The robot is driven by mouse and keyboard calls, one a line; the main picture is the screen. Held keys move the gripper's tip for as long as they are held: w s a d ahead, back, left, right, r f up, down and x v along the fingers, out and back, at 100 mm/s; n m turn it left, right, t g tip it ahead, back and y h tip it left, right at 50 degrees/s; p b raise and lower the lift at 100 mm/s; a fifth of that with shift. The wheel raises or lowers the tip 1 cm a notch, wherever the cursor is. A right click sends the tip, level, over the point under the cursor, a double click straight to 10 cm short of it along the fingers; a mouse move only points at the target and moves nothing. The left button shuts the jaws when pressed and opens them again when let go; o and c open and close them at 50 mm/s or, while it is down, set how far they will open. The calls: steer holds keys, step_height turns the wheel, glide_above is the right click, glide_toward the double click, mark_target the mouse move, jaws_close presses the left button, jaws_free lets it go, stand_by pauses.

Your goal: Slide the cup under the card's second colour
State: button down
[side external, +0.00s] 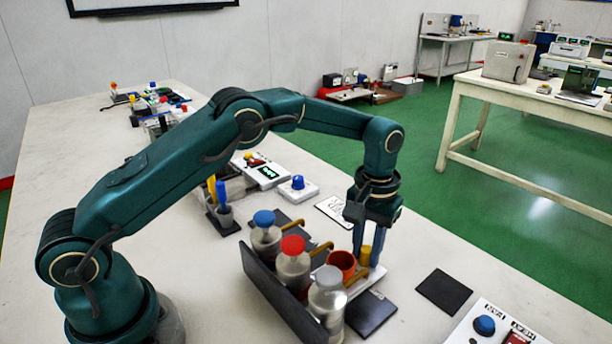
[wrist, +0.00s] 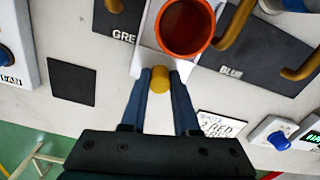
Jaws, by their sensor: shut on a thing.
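The orange-red cup (side external: 342,261) stands upright in front of the bottle row; it also shows in the wrist view (wrist: 185,27). Its yellow knob (wrist: 160,79) is between my gripper's (wrist: 163,75) fingers, which are shut on it. The bottles have a blue cap (side external: 263,218), a red cap (side external: 292,245) and a grey cap (side external: 328,277). In the wrist view the cup is over a white strip (wrist: 149,48) between the dark pads marked "GRE…" and "BLUE". A brass spout (wrist: 235,24) is just right of it. The card (wrist: 221,127) reads "2 RED"; its other lines are unclear.
A dark rack wall (side external: 275,298) runs behind the bottles. A loose dark pad (side external: 444,291) lies to the right. A blue-button box (side external: 484,325) is at the front right, and another blue-knobbed box (side external: 298,189) is behind. A pen holder (side external: 223,215) stands left.

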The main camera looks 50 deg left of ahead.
steer(key=d, duration=0.5)
steer(key=shift+d, duration=0.4)
steer(key=c, duration=0.7)
jaws_free()
steer(key=shift+o, duration=0.2)
steer(key=shift+a, duration=0.1)
steer(key=shift+r, duration=2.6)
